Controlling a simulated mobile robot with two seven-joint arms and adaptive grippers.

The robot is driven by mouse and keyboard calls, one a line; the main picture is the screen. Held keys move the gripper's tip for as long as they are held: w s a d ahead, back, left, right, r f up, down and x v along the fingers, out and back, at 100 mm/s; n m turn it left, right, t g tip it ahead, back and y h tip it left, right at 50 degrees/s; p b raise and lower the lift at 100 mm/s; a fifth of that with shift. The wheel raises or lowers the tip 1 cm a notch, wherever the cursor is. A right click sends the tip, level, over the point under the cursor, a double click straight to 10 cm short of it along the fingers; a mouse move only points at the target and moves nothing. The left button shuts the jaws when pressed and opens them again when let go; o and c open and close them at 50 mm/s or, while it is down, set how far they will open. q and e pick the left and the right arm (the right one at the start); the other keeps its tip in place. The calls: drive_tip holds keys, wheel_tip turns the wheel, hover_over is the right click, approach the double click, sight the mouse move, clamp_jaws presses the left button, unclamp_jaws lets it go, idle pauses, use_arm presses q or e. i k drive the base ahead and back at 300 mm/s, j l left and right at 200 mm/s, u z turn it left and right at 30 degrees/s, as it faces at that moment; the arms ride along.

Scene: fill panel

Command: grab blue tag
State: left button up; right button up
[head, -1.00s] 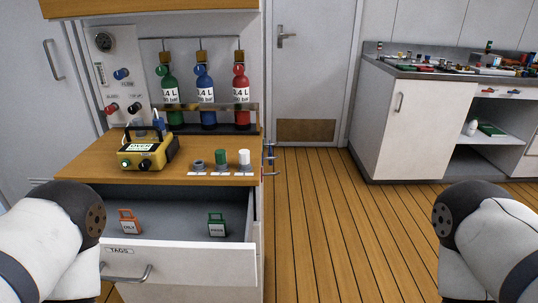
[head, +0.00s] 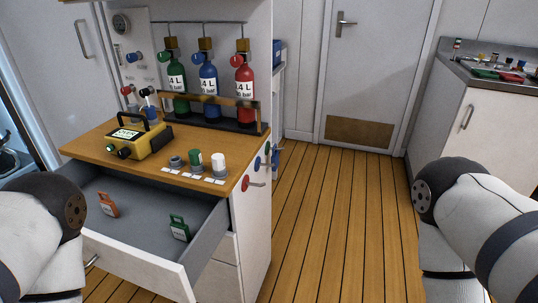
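The open drawer (head: 130,257) holds an orange tag (head: 108,205) on the left and a green tag (head: 179,228) on the right. I see no blue tag in the drawer. Small blue (head: 257,163) and red (head: 257,184) pieces stick out from the cabinet's right side; I cannot tell what they are. My two arms show at the left and right edges, but both grippers are out of view.
A yellow device (head: 139,138) and small coloured caps (head: 195,158) stand on the wooden counter (head: 95,143). Green (head: 176,85), blue (head: 208,85) and red (head: 244,85) bottles stand behind. The wooden floor (head: 335,210) to the right is clear. A white cabinet (head: 490,130) stands at right.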

sight(275, 156)
drive_tip(key=i+l+u, duration=0.2)
drive_tip(key=l, duration=0.15)
drive_tip(key=l+u, duration=0.15)
drive_tip(key=l, duration=0.15)
drive_tip(key=i+l+u, duration=0.2)
drive_tip(key=l, duration=0.15)
drive_tip(key=l+u, duration=0.2)
drive_tip(key=l, duration=0.2)
drive_tip(key=i+l+u, duration=0.15)
drive_tip(key=l, duration=0.2)
drive_tip(key=i+l+u, duration=0.2)
drive_tip(key=l+u, duration=0.15)
drive_tip(key=l, duration=0.3)
drive_tip(key=i+l+u, duration=0.2)
drive_tip(key=l, duration=0.2)
drive_tip(key=k, duration=0.1)
